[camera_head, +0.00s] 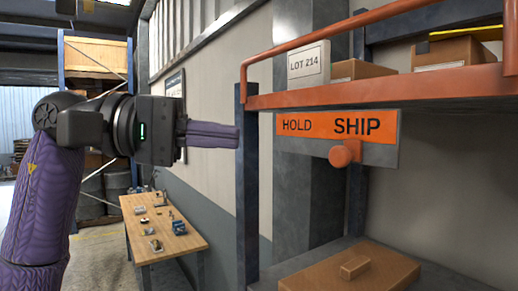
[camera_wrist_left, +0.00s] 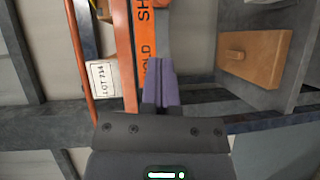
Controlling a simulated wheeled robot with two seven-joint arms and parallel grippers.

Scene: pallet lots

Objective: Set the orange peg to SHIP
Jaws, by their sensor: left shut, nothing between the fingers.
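The orange peg (camera_head: 341,155) has a round knob and sticks out from the lower edge of the sign plate, below the left part of the word SHIP. The orange sign strip (camera_head: 318,124) reads HOLD at left and SHIP at right, on a grey plate under the shelf. My left gripper (camera_head: 230,136) is shut and empty, pointing right, to the left of the sign and apart from the peg in the picture. In the left wrist view the closed fingers (camera_wrist_left: 161,72) overlap the sign strip (camera_wrist_left: 146,45) near HOLD; I cannot make out the peg there. My right gripper is not in view.
The orange shelf beam (camera_head: 390,96) runs above the sign, with a LOT 214 box (camera_head: 309,67) and cartons on it. A blue-grey rack post (camera_head: 247,190) stands left of the sign. A brown box (camera_head: 350,280) lies below. A wooden workbench (camera_head: 185,243) stands farther back.

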